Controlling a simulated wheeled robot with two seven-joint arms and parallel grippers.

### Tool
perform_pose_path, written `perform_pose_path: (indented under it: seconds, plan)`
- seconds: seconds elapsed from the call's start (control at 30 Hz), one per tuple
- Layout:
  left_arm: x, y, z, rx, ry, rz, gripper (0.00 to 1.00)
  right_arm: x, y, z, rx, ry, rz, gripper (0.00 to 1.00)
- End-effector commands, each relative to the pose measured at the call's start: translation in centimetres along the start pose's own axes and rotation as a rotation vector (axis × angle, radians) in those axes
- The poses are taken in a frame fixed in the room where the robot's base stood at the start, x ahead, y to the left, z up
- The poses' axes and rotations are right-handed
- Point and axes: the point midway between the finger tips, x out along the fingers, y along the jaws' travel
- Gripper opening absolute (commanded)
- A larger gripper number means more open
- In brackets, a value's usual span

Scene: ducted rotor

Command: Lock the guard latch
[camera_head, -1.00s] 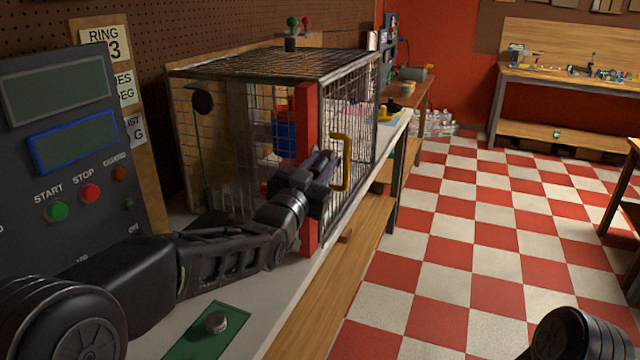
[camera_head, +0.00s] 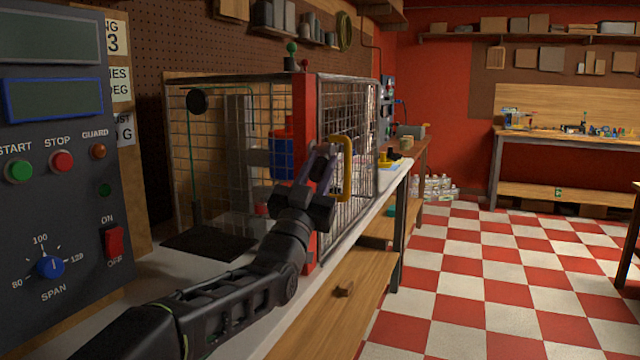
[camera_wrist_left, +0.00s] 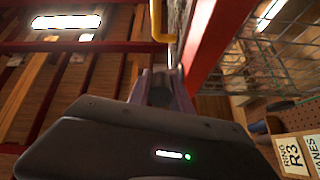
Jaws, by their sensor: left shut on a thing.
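The wire-mesh guard (camera_head: 350,195) stands on the bench, its front door seeming closed against a red post (camera_head: 305,120). A yellow handle (camera_head: 347,168) is on the door; it also shows in the left wrist view (camera_wrist_left: 158,20). My left gripper (camera_head: 324,160) is at the post, just left of the handle. In the left wrist view its fingers (camera_wrist_left: 163,88) are shut around a small dark piece beside the red post. This appears to be the guard latch, mostly hidden by the fingers. My right gripper is not in view.
A control panel (camera_head: 60,150) with START and STOP buttons and a GUARD lamp (camera_head: 99,151) stands at left. The white bench top (camera_head: 300,292) runs under the guard. Another workbench (camera_head: 560,138) is at far right. The checkered floor (camera_head: 480,290) is clear.

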Motion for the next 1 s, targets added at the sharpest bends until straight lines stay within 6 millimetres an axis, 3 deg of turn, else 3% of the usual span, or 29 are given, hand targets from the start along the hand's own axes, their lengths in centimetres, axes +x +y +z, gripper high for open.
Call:
perform_pose_path:
  seconds: [0.43, 0.47, 0.53, 0.83, 1.0]
  plan:
    - [0.0, 0.0, 0.0, 0.0, 0.01, -0.002, 0.0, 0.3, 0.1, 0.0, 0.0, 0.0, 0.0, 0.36]
    - [0.0, 0.0, 0.0, 0.0, 0.01, -0.002, 0.28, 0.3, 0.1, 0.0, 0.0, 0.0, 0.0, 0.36]
    - [0.0, 0.0, 0.0, 0.0, 0.01, -0.002, 0.34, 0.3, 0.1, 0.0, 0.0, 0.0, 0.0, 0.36]
    - [-0.1, 0.0, 0.1, 0.0, 0.009, -0.002, 0.34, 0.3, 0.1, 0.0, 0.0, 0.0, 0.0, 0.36]
    - [-1.3, -0.1, 0.1, -0.001, 0.008, -0.002, 0.34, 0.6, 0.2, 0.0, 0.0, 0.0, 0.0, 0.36]
